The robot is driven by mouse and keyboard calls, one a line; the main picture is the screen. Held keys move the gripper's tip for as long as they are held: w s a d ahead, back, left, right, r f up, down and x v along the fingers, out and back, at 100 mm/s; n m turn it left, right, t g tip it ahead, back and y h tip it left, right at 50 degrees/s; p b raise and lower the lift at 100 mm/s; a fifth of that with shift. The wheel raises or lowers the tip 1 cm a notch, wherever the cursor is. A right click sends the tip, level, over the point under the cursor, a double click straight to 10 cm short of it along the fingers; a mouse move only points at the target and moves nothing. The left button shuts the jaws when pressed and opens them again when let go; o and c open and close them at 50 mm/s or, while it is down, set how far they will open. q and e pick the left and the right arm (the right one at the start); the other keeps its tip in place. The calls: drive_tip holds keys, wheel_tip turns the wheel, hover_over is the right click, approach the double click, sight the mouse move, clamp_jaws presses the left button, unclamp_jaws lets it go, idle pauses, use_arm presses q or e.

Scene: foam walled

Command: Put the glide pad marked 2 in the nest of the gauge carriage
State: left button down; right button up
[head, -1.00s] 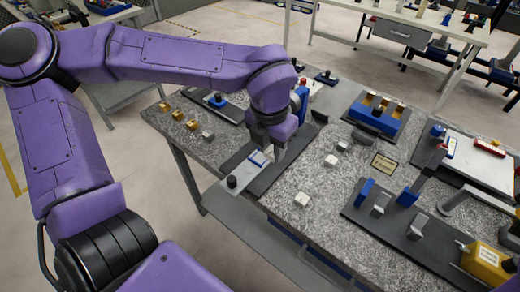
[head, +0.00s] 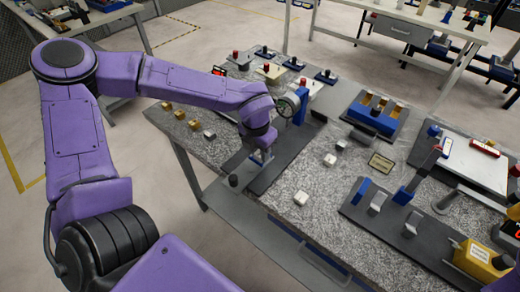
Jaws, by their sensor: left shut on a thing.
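My left gripper (head: 261,153) points down over the gauge carriage (head: 218,191), a grey plate with a black knob (head: 233,180) on a dark rail. The gripper is shut on a small piece that its fingers mostly hide, apparently a glide pad; no mark is readable. The blue-and-white nest area lies right under the fingertips, and I cannot tell whether the piece touches it. A dial gauge (head: 288,106) on a blue post (head: 303,101) stands just behind. Pale blocks lie on the bench right of the carriage, one nearer (head: 300,198) and one farther (head: 330,160). My right gripper is not in view.
A blue holder with gold pieces (head: 375,113) is at the back right. A dark strip with upright parts (head: 378,203) and a yellow box (head: 478,256) are at the right. A small sign (head: 381,162) lies mid-bench.

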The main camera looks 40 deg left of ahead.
sight(257, 161)
use_arm(q)
drive_tip(key=c, duration=0.8)
unclamp_jaws()
drive_tip(key=shift+f, duration=0.15)
drive_tip(key=r, duration=0.4)
drive_tip(key=s+r, duration=0.1)
drive_tip(key=r, duration=0.7)
drive_tip(key=shift+s+a+r, duration=0.1)
drive_tip(key=shift+s+r, duration=0.05)
drive_tip(key=shift+s, duration=0.05)
